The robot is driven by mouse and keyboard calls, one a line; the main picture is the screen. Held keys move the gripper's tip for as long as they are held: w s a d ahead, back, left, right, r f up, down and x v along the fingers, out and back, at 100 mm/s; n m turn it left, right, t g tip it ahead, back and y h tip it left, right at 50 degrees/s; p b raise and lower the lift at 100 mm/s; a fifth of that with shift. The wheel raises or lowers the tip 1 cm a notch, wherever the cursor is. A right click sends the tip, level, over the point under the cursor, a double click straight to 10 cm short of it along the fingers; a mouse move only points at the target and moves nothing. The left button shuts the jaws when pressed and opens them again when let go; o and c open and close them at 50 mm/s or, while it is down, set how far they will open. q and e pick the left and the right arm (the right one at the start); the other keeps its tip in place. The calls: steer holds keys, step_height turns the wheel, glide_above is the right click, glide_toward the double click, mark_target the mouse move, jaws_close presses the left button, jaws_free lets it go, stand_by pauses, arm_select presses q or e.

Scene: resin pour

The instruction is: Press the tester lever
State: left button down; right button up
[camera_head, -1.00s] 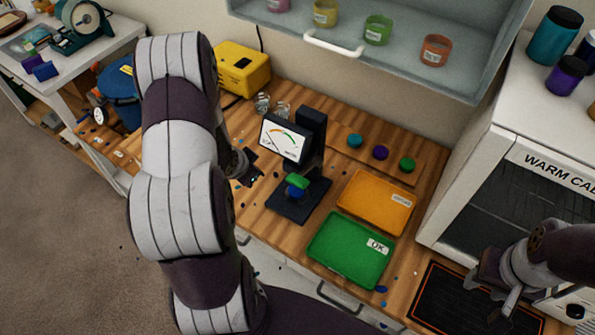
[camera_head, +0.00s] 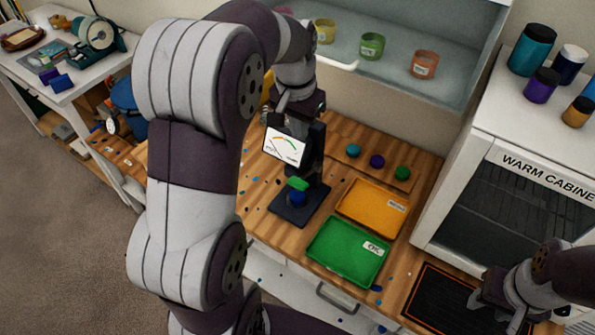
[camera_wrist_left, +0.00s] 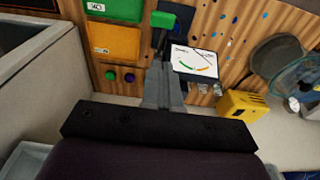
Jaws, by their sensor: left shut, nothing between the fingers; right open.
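The tester is a black stand with a white gauge screen (camera_head: 285,146) and a flat black base (camera_head: 301,210). A green piece (camera_head: 298,184), seemingly the lever's tip, sits at its front above a blue piece (camera_head: 297,199). In the left wrist view the green tip (camera_wrist_left: 163,19) is on a dark arm beside the gauge (camera_wrist_left: 195,63). My left gripper (camera_wrist_left: 163,70) is shut and empty, above the tester's upright; its fingertips are largely hidden in the head view. My right gripper (camera_head: 505,300) is open and empty at the lower right, over the black mat.
A green tray (camera_head: 347,252) and an orange tray (camera_head: 371,207) lie right of the tester. Blue, purple and green pucks sit on a wooden strip (camera_head: 345,140) behind. A warm cabinet (camera_head: 500,190) stands at right, an open shelf (camera_head: 440,85) above. A yellow box (camera_wrist_left: 243,104) is near the tester.

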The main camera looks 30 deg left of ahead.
arm_select(q)
step_height(320, 180, down, 3)
steer(key=b, duration=0.1)
steer(key=p, duration=0.3)
glide_above(298, 181)
step_height(298, 181, down, 9)
steer(key=shift+s+f, duration=0.2)
steer(key=shift+f, duration=0.45)
